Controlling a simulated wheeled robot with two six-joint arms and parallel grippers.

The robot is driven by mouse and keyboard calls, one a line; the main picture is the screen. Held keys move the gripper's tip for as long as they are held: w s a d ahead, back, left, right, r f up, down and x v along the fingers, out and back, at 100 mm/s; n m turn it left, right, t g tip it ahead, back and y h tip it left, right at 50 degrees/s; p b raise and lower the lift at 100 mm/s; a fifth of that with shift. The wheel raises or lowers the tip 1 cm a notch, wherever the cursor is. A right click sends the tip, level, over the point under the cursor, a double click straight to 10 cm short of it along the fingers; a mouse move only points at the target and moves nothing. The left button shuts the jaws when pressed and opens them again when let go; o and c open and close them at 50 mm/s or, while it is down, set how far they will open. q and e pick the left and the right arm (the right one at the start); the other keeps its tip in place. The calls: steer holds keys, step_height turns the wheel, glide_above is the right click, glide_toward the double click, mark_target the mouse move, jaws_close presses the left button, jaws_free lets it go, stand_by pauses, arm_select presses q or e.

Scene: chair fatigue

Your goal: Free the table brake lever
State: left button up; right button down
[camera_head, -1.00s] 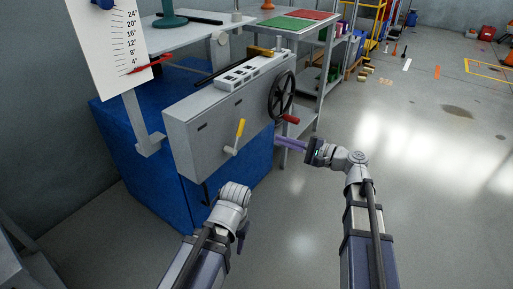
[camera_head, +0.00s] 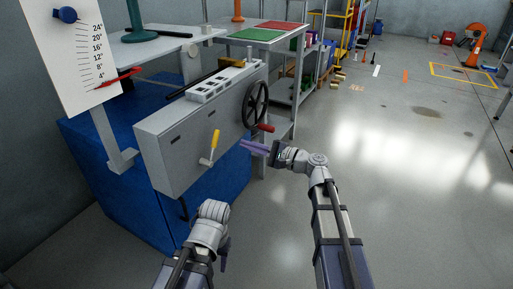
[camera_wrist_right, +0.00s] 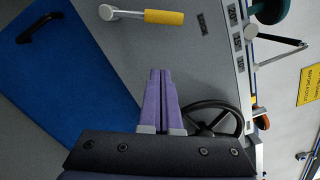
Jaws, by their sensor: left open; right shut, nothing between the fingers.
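The brake lever, with a yellow grip (camera_head: 214,139) and a grey pivot, sticks out from the front of the grey box (camera_head: 172,157). In the right wrist view the yellow lever (camera_wrist_right: 164,17) lies at the top, beyond my fingertips. My right gripper (camera_head: 243,145) is shut and empty, its purple fingers pointing left, right of the lever and apart from it. In the right wrist view its fingers (camera_wrist_right: 158,75) are together. My left gripper (camera_head: 224,253) is open, low in front of the blue cabinet, away from the lever; its fingers are mostly hidden.
A scale board (camera_head: 75,50) stands at the left. The blue cabinet (camera_head: 105,190) is below. Open floor lies to the right.

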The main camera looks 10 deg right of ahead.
mark_target(213, 146)
steer(key=a+r+p, duration=0.2)
steer(key=a, duration=0.4)
steer(key=shift+a, duration=0.15)
steer(key=shift+r, duration=0.15)
steer(key=shift+s+a+r+n+p, duration=0.1)
steer(key=shift+a+n+p, duration=0.05)
steer(key=shift+n+p, duration=0.2)
